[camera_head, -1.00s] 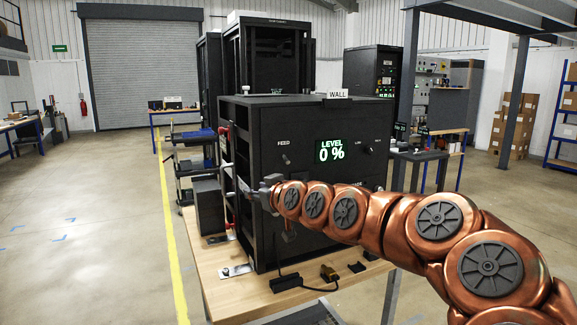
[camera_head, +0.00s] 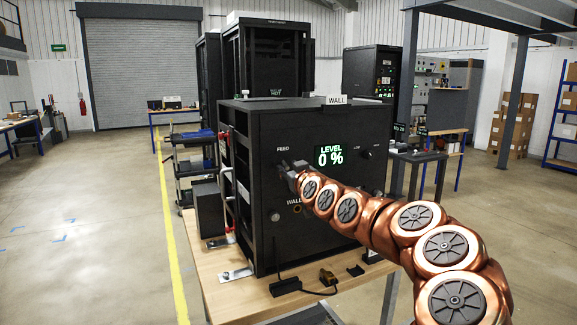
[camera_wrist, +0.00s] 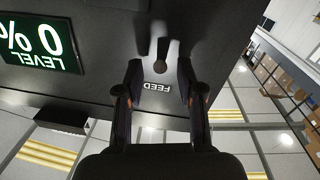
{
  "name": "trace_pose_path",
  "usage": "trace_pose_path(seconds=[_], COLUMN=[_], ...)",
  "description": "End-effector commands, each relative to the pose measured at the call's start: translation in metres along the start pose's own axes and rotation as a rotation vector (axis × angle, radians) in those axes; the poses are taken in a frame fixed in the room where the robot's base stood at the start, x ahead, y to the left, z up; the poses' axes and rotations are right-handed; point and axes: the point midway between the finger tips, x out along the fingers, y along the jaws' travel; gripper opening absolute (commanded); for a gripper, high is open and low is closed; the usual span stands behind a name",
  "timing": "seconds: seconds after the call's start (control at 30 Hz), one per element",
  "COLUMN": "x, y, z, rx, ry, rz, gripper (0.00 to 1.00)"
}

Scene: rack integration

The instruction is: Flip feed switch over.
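The feed switch (camera_wrist: 163,48) shows in the wrist view as a small dark lever shape on the black panel, beside the upside-down FEED label (camera_wrist: 157,87). My gripper (camera_wrist: 160,72) has its two dark fingers apart, one on each side of the label and switch area. I cannot tell whether either finger touches the switch. In the head view, my gripper (camera_head: 285,166) is at the panel just below the FEED label (camera_head: 283,149) and hides the switch. The level display (camera_head: 331,156) reads 0 %.
The black cabinet (camera_head: 262,235) stands on a wooden table (camera_head: 215,280). Knobs marked LOW and HIGH (camera_head: 366,154) sit right of the display. A round WALL fitting (camera_head: 297,208) is lower on the panel. Small dark and brass parts (camera_head: 327,277) lie on the tabletop in front.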

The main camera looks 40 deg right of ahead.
Motion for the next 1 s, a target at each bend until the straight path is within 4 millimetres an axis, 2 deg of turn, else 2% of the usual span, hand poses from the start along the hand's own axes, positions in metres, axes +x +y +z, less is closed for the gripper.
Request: trace_pose_path(seconds=[0.2,0.5,0.87,1.0], x=[0.0088,0.0094,0.0093,0.0093], y=[0.0,0.0003,0.0003,0.0004], z=[-0.0002,0.0,0.0,0.0], rx=[0.0,0.0,0.0,0.0], ry=[0.0,0.0,0.0,0.0], rz=[0.0,0.001,0.001,0.001], gripper=[0.38,0.38,0.0,0.0])
